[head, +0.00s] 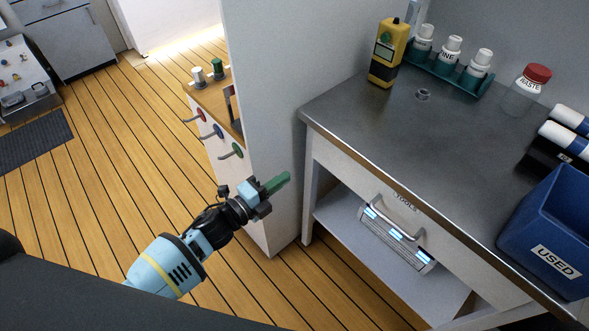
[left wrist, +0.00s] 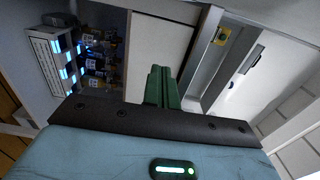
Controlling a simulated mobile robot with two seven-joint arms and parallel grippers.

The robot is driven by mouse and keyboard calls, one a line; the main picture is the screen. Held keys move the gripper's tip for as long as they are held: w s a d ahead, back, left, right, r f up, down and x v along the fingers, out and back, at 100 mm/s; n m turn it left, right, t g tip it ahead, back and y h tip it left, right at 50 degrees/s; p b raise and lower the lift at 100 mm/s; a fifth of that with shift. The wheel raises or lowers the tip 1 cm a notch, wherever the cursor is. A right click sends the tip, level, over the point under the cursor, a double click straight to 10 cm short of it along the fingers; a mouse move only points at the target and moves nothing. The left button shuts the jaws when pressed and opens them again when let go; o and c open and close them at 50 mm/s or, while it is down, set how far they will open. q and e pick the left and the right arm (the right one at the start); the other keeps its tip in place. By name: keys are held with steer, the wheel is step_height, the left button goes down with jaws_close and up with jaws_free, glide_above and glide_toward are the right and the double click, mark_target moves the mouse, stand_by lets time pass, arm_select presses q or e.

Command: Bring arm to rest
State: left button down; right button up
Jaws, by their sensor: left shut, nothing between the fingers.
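My left gripper (head: 277,183) reaches in from the lower left in the head view, on a light blue and black arm. Its green fingers are closed together with nothing between them. They are in front of the white cabinet side, left of the steel-topped bench (head: 400,130), and look clear of both. In the left wrist view the shut green fingers (left wrist: 160,88) point away from the camera, with no object at their tips. My right gripper is not in view.
The bench carries a yellow handheld device (head: 388,52), a teal rack of white bottles (head: 447,73), a red-capped waste bottle (head: 526,88) and a blue USED bin (head: 550,235). A lit handled case (head: 396,238) is on the shelf below. Wooden floor (head: 130,130) is open at left.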

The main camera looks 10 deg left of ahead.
arm_select(q)
steer(key=shift+v, duration=1)
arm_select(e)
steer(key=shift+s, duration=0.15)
arm_select(q)
steer(key=shift+s, duration=0.15)
steer(key=s+a+f+n+g+y+p, duration=0.2)
steer(key=s+n, duration=0.5)
steer(key=s, duration=0.4)
steer(key=s+a+f+n+g+y+p, duration=0.2)
steer(key=s+n, duration=0.6)
steer(key=s, duration=0.4)
steer(key=s+a+f+n+g+y+p, duration=0.1)
steer(key=s+n+y+p, duration=0.3)
steer(key=s+n, duration=0.4)
steer(key=s+a+f, duration=0.1)
steer(key=s, duration=0.3)
steer(key=shift+g+y, duration=0.3)
steer(key=shift+g, duration=0.1)
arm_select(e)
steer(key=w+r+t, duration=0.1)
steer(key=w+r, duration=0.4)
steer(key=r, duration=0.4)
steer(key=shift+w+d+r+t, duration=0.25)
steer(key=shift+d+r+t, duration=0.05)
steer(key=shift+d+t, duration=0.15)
